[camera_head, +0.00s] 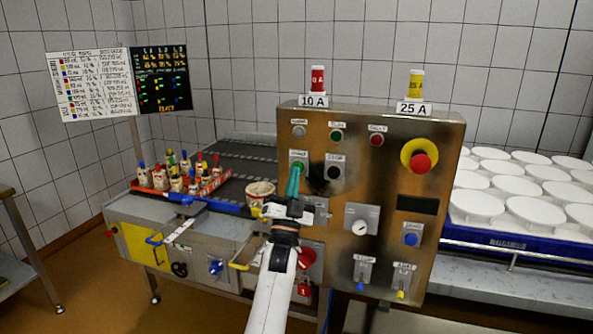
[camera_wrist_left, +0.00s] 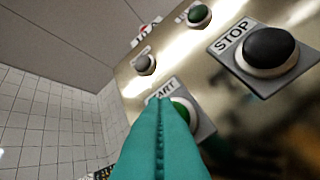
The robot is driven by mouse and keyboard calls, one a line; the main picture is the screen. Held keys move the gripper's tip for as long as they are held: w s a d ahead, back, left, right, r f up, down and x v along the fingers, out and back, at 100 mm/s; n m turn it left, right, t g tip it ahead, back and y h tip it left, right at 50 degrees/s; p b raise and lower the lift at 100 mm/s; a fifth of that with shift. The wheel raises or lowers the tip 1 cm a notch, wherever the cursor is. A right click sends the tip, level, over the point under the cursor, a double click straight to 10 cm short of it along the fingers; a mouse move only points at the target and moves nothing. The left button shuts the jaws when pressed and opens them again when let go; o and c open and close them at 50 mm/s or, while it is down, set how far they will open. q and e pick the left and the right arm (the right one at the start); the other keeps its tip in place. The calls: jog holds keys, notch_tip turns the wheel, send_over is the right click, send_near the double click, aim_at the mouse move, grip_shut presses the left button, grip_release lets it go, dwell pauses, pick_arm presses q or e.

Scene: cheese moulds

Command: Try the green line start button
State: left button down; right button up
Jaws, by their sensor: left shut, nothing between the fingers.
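The green start button (camera_wrist_left: 181,109) sits on a plate marked START. In the wrist view it is partly hidden behind my fingers. In the head view its plate (camera_head: 299,155) is on the left side of the steel control panel (camera_head: 350,185). My left gripper (camera_head: 295,168) has teal fingers, shut together and empty. They reach up in front of the start button, and they also show in the left wrist view (camera_wrist_left: 163,102). I cannot tell whether the tips touch the button. The black stop button (camera_head: 334,172) is just right of it. My right gripper is not in view.
A red emergency button (camera_head: 420,163) on a yellow surround is at the panel's upper right. Small lamps line the panel's top. A tray of coloured bottles (camera_head: 180,178) stands left, and white moulds (camera_head: 520,187) fill a blue crate (camera_head: 515,243) at right.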

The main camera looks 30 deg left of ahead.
pick_arm(q)
jog(key=shift+w+a, duration=0.1)
jog(key=shift+w, duration=0.2)
jog(key=shift+s+r, duration=0.1)
dwell(0.5)
jog(key=shift+s+d+p, duration=0.25)
jog(key=shift+s+p, duration=0.05)
jog(key=shift+s, duration=0.45)
jog(key=s+p, duration=0.1)
jog(key=s, duration=0.1)
jog(key=s+d+p, duration=0.1)
jog(key=s, duration=0.2)
jog(key=shift+w+d+f, duration=0.1)
jog(key=shift+f, duration=0.1)
dwell(0.6)
